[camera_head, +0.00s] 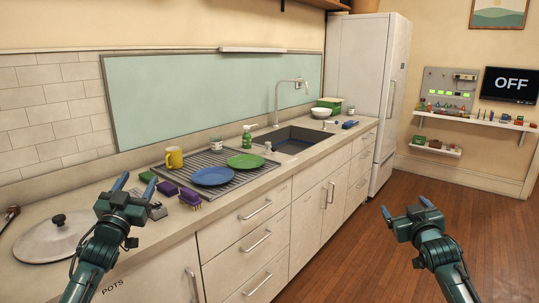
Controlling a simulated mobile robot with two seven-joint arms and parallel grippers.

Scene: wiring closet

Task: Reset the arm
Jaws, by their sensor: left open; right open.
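My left gripper (121,183) is raised at the left, in front of the near end of the counter, with its two blue fingers apart and nothing between them. My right gripper (405,206) is raised at the right over the wooden floor, with its fingers apart and empty. Both of my arms come up from the bottom edge of the view. Neither gripper seems to hold anything.
The counter (215,210) carries a pot lid (50,240), a blue plate (213,176), a green plate (246,161), a yellow mug (174,158) and purple brushes. A sink (295,139) lies farther back. A fridge (362,80) stands beyond. The floor (350,260) at right is clear.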

